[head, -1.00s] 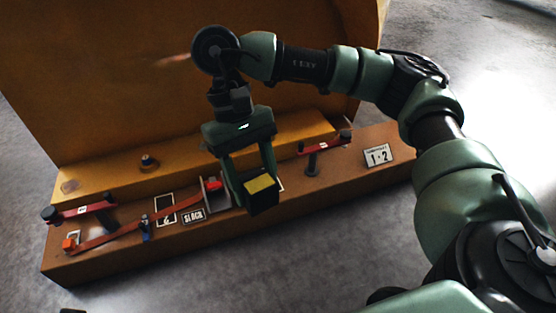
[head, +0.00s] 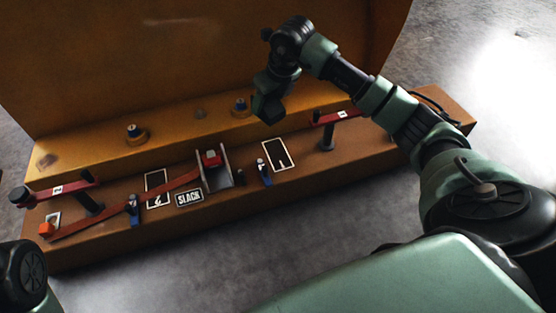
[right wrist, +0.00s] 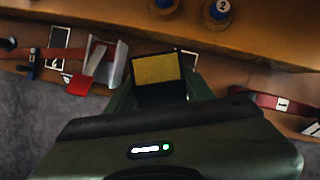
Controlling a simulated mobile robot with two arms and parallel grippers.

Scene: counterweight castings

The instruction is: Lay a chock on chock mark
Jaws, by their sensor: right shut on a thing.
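My right gripper (head: 267,106) hangs above the brown bench, turned so its fingers show edge-on. The right wrist view shows it (right wrist: 160,92) shut on a black chock (right wrist: 158,71) with a yellow face. In the head view I cannot clearly make out the chock. Two white-outlined marks lie on the bench: one (head: 278,155) just below and right of the gripper, with a dark inside, and one (head: 157,188) further left. In the right wrist view, part of a white outline shows behind the chock. My left gripper is out of view.
A red strap (head: 95,221) runs to a metal bracket (head: 216,178). A SLACK plate (head: 189,198) and blue clamps (head: 133,210) (head: 264,172) sit near the marks. Red bars on posts (head: 65,190) (head: 337,117) stand at both sides. Blue-topped knobs (head: 135,134) (head: 239,106) sit on the yellow ledge.

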